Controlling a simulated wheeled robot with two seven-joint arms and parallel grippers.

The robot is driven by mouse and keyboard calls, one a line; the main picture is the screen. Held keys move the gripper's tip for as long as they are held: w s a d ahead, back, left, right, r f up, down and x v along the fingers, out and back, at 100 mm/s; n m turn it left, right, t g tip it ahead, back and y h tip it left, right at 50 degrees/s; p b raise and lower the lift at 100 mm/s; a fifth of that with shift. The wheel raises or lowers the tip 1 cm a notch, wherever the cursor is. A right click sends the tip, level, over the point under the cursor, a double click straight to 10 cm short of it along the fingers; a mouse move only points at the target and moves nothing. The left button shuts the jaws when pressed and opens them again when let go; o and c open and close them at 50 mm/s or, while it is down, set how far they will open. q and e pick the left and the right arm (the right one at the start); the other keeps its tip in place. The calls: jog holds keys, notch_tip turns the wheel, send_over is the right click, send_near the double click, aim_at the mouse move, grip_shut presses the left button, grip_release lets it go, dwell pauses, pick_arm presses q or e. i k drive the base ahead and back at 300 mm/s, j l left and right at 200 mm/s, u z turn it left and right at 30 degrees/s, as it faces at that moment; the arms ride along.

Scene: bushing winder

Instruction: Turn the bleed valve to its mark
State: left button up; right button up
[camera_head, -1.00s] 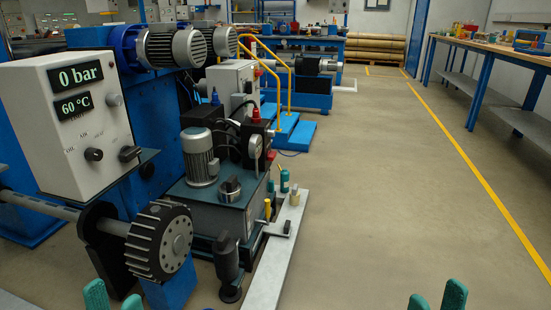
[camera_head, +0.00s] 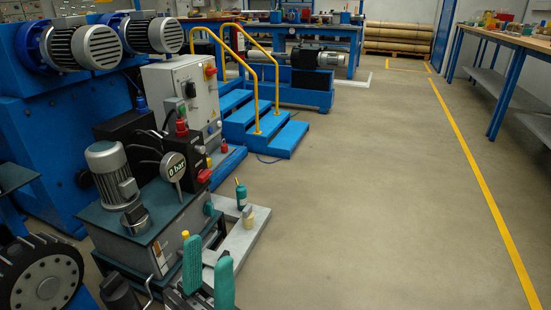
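The hydraulic unit stands at the left, with a grey motor (camera_head: 110,175) on its dark tank (camera_head: 135,245). A round gauge (camera_head: 175,170) reading 0 bar and a red knob (camera_head: 204,176) sit on its black block. A black-and-silver knob (camera_head: 135,217) is on the tank top. I cannot tell for sure which part is the bleed valve, and no mark is readable. My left gripper (camera_head: 208,247) is in front of the unit's right end, its two teal fingers apart with nothing seen between them. A yellow tip (camera_head: 185,234) shows just behind the left finger. My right gripper is out of view.
A grey plate (camera_head: 248,228) on the floor carries a teal bottle (camera_head: 241,194) and a small pale item (camera_head: 248,217). Blue steps (camera_head: 275,140) with yellow rails stand behind. A toothed black wheel (camera_head: 42,280) is at lower left. The floor at right is clear.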

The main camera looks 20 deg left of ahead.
aim_at(202, 174)
jog(key=i+l+u, duration=0.1)
jog(key=i, duration=0.35)
jog(key=i+l, duration=0.1)
jog(key=i, duration=0.35)
jog(key=i+l+u, duration=0.15)
jog(key=i, duration=0.3)
jog(key=i+l+u, duration=0.1)
jog(key=i, duration=0.35)
jog(key=i+u, duration=0.25)
jog(key=u, duration=0.2)
jog(key=i+l+u, duration=0.2)
jog(key=u, duration=0.2)
jog(key=i+l+u, duration=0.25)
jog(key=u, duration=0.2)
jog(key=i+l+u, duration=0.2)
jog(key=u, duration=0.25)
jog(key=i+l+u, duration=0.1)
jog(key=l+u, duration=0.35)
jog(key=i+l+u, duration=0.2)
jog(key=l+u, duration=0.25)
